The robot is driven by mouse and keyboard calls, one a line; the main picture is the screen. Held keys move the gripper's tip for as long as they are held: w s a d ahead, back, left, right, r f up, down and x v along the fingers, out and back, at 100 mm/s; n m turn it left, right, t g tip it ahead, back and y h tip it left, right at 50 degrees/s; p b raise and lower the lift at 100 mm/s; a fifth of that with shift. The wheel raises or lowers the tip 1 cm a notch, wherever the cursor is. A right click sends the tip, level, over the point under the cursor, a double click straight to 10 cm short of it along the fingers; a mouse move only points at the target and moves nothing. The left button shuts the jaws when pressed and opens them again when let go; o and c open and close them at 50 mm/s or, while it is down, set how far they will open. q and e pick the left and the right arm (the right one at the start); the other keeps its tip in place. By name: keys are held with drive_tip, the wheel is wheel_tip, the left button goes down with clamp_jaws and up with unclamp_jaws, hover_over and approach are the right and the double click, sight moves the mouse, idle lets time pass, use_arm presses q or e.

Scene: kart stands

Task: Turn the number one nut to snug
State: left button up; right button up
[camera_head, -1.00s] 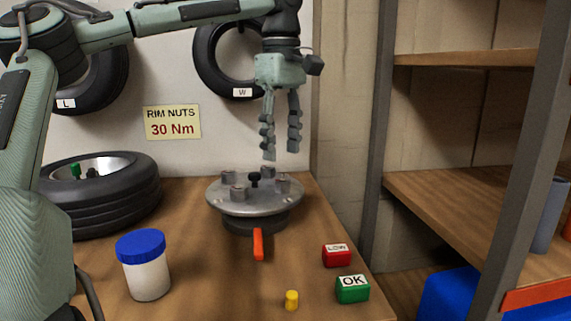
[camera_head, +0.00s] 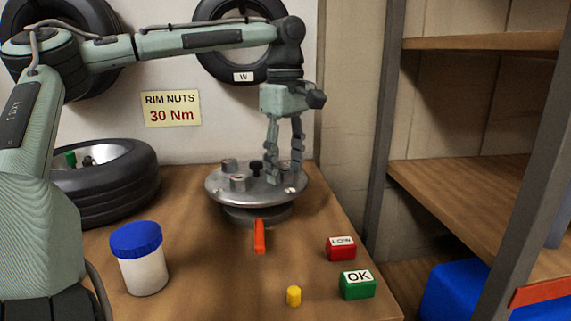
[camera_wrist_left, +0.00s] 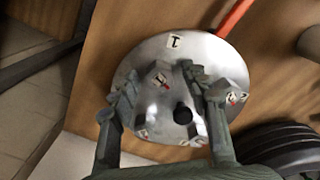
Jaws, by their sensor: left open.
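A round grey metal plate (camera_head: 215,198) with upright nuts and a dark centre knob (camera_head: 256,167) sits on a bench. Two nuts show at its left, a rear one (camera_head: 229,166) and a front one (camera_head: 238,183). My left gripper (camera_head: 285,178) points down over the plate's right side, its fingers apart. A "1" label (camera_wrist_left: 175,41) lies on the plate near the rim. Whether the fingers touch the nut cannot be told. My right gripper is out of view.
An orange handle (camera_head: 259,236) sticks out at the plate's front. A red LOW block (camera_head: 341,249), a green OK block (camera_head: 357,286), a yellow piece (camera_head: 293,296) and a blue-lidded jar (camera_head: 145,272) stand on the bench. A tyre (camera_head: 105,195) lies at left; shelving is right.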

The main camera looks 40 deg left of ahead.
use_arm(q)
drive_tip(key=shift+c, duration=0.4)
clamp_jaws()
